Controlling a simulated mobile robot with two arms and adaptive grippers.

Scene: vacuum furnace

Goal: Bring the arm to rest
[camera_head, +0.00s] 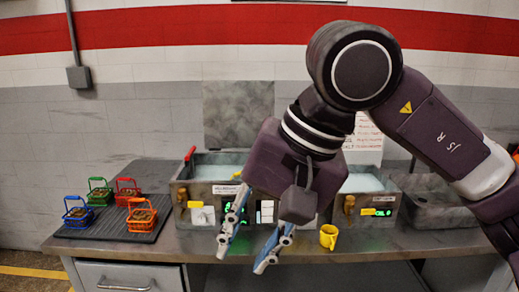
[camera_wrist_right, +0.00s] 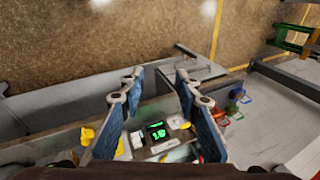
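My right arm (camera_head: 440,135) reaches in from the right in the head view, bent over the metal counter. My right gripper (camera_head: 243,258) has blue finger pads, points down and is open and empty in front of the counter's front edge. In the right wrist view its two fingers (camera_wrist_right: 160,77) stand apart with nothing between them. My left arm and gripper are not in view.
Blue (camera_head: 78,216), green (camera_head: 100,193), red (camera_head: 126,191) and orange (camera_head: 142,215) baskets stand on a dark mat (camera_head: 100,228). A yellow cup (camera_head: 328,236) stands near the counter's front edge. Baths (camera_head: 210,172) (camera_head: 365,183) and a grey basin (camera_head: 440,212) line the counter.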

